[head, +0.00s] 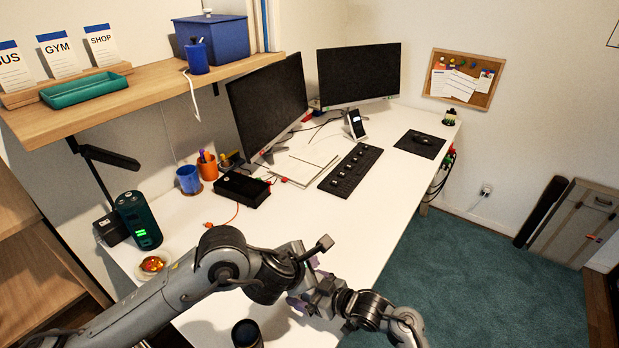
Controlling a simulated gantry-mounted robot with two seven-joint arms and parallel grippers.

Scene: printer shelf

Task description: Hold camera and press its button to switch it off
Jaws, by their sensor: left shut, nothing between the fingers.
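I cannot pick out the camera with certainty. A small dark cylinder (247,334) stands at the bottom edge of the view, in front of my left arm, and I cannot tell what it is. My left gripper (319,249) is over the near part of the white desk, with its fingers together and nothing between them. Grey arm joints crowd together just right of it, with small purple patches among them. My right gripper cannot be made out clearly in this crowd.
On the white desk (290,225) stand two monitors (268,105), a black keyboard (350,171), a black box (243,188), cups and a dark green cylinder (138,220) with a lit display. A wooden shelf (150,78) overhangs the left side. The desk's middle front is clear.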

